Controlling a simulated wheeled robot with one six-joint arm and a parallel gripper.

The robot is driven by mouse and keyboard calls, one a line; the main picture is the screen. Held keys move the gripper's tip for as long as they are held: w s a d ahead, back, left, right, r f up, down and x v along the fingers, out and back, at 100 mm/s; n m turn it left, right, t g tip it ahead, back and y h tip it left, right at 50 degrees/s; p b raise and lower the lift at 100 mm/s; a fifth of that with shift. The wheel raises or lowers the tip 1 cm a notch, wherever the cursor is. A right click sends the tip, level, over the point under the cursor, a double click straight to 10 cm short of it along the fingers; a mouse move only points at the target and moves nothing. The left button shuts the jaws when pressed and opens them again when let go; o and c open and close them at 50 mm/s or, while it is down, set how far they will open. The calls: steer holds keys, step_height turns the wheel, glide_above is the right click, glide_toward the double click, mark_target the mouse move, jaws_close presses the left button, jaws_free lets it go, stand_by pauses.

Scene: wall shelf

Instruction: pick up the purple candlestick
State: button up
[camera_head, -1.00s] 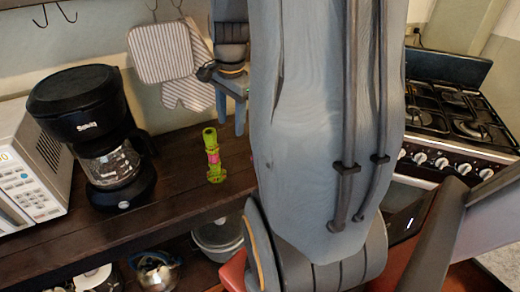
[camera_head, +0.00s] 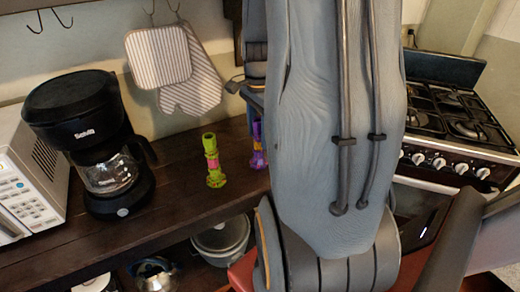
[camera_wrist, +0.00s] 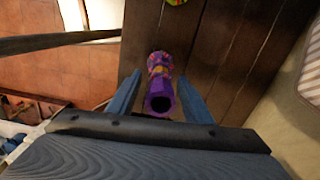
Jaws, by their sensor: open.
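The purple candlestick (camera_head: 258,158) stands on the dark wooden shelf, partly hidden behind my arm in the head view. In the wrist view the purple candlestick (camera_wrist: 160,88) shows its open purple top and a multicoloured patterned body. My gripper (camera_wrist: 160,76) is open, with one blue finger on each side of the candlestick. I cannot tell whether either finger touches it. In the head view my gripper is mostly hidden behind my arm. A green candlestick (camera_head: 213,162) with a pink band stands upright to the left of the purple one.
A black coffee maker (camera_head: 100,140) and a white microwave (camera_head: 30,170) stand at the left on the shelf (camera_head: 150,208). Striped oven mitts (camera_head: 190,90) hang on the wall behind. A gas stove (camera_head: 450,125) is at the right. A pot (camera_head: 222,238) sits below.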

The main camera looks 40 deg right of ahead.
mark_target(259, 142)
steer(key=shift+f+p, duration=0.4)
steer(key=shift+f, duration=1.4)
steer(key=c, duration=1.1)
